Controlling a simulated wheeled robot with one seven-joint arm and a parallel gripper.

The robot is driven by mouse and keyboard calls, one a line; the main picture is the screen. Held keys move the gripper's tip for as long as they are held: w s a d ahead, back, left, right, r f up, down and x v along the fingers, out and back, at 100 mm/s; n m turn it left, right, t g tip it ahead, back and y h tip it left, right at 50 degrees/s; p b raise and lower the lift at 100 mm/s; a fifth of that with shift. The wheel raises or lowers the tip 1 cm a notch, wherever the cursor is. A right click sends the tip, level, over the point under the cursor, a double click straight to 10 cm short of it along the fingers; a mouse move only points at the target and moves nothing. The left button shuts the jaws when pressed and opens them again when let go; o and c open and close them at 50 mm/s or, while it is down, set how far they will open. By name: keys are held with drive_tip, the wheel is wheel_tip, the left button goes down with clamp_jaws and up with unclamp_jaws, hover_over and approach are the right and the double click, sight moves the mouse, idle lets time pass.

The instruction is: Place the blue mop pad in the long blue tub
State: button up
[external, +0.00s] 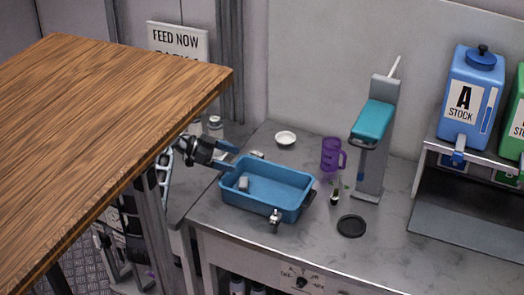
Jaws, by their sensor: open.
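The long blue tub (297,204) stands on the grey counter, left of centre. A small pale grey block (243,183) shows inside it at the left end. My gripper (233,159) is at the tub's back left corner, fingers apart and pointing right toward the rim. I see nothing between the fingers; whether they touch the tub cannot be told. I cannot make out a blue mop pad for certain. A teal padded piece (373,119) sits on an upright grey stand, but I cannot tell what it is.
A wooden tabletop (110,120) hides much of my arm. On the counter (310,245) are a purple jug (331,157), a white dish (285,138) and a black disc (351,226). A blue stock container (472,98) stands on a rack at right.

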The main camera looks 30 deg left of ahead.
drive_tip(key=v, duration=0.6)
